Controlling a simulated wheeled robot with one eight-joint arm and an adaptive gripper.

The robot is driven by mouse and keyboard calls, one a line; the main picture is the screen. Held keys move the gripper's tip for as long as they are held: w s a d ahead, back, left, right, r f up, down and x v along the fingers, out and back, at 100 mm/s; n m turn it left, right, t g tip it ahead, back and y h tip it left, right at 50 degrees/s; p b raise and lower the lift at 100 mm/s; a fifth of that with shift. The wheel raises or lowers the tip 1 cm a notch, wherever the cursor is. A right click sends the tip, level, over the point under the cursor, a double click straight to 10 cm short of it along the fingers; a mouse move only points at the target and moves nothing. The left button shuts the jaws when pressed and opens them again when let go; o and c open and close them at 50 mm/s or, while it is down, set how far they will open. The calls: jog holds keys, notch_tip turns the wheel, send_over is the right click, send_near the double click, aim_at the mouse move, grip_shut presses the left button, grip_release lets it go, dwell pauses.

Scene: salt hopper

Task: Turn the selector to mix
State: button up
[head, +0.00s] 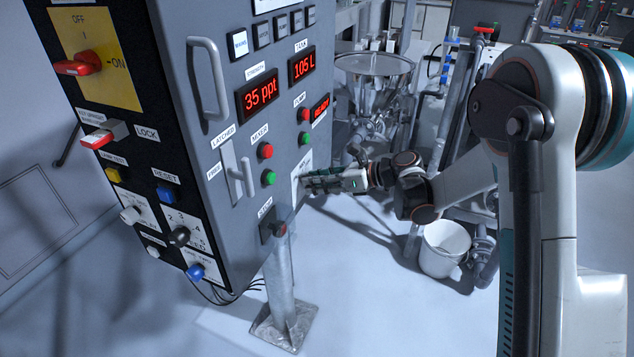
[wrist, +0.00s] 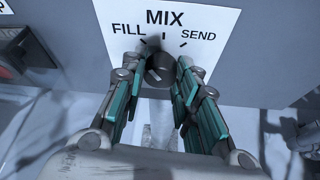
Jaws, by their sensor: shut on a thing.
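The selector (wrist: 160,68) is a dark round knob on a white plate (wrist: 205,18) marked FILL, MIX and SEND, with MIX at the top middle. A pale mark shows on the knob's lower left face; I cannot tell for sure which label the knob points to. My gripper (wrist: 158,72) has its teal-lined fingers on both sides of the knob and is shut on it. In the head view my gripper (head: 312,182) reaches the panel's right face from the right, at the white plate (head: 301,168); the knob is hidden there by the fingers.
The grey control cabinet (head: 245,50) carries a vertical handle (head: 208,80), red and green buttons, and displays reading 35 ppt and 105 L. A metal post (head: 284,290) stands below. A steel hopper (head: 375,75) and a white bucket (head: 445,247) stand behind my arm.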

jog(key=shift+w+f+m+g+y+b, duration=0.1)
jog(key=shift+m+g+y+b, duration=0.3)
jog(key=shift+m+g, duration=0.55)
jog(key=shift+w+m+g+y+b, duration=0.15)
jog(key=shift+m+g+y, duration=0.35)
jog(key=shift+m, duration=0.85)
jog(key=shift+s, duration=0.1)
jog(key=o, duration=1)
jog(key=shift+o, duration=0.2)
jog(key=shift+d, duration=0.1)
jog(key=v, duration=1.2)
